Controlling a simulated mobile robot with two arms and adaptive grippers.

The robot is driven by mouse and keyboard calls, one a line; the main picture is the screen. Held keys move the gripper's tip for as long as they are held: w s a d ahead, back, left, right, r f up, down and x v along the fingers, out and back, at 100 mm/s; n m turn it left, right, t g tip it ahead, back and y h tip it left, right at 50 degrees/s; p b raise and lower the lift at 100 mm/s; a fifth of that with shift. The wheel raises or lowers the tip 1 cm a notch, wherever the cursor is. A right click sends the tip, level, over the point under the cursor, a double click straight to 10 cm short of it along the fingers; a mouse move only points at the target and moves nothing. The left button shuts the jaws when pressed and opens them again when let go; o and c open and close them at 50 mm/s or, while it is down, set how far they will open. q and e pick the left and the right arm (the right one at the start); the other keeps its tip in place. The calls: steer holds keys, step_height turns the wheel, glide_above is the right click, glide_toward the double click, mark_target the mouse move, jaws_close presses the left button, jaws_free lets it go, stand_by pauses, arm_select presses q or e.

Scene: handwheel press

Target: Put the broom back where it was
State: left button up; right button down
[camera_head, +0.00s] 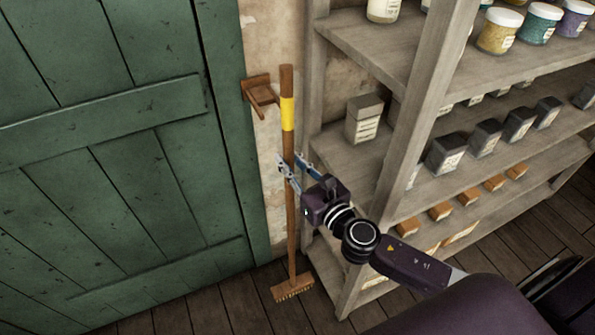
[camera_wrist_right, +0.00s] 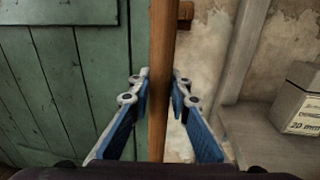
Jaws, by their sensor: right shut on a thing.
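The broom (camera_head: 290,225) stands roughly upright between the green door and the shelf, with a wooden handle, a yellow band near its top and a bristle head at the floor. Whether the bristles touch the floor is hard to tell. My right gripper (camera_head: 291,168) is shut on the handle below the yellow band. In the right wrist view, the handle (camera_wrist_right: 162,75) runs between the blue finger pads. A wooden wall bracket (camera_head: 260,92) sits just left of the handle's upper part; the handle appears beside it, not clearly in it. My left gripper is out of view.
The green door (camera_head: 110,140) fills the left. A wooden shelf (camera_head: 425,105) with jars, dark boxes and small blocks stands close on the right, its post near my right arm. A strip of bare plaster wall lies behind the broom. The plank floor (camera_head: 240,305) is clear in front.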

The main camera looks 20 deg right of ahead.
steer(key=w, duration=1.1)
step_height(320, 180, down, 6)
steer(key=b, duration=0.4)
steer(key=shift+w+a+f, duration=0.2)
steer(key=shift+f, duration=0.05)
steer(key=c, duration=2.1)
jaws_free()
steer(key=shift+s+f, duration=0.1)
steer(key=shift+f, duration=0.15)
steer(key=o, duration=0.3)
steer(key=shift+s, duration=0.1)
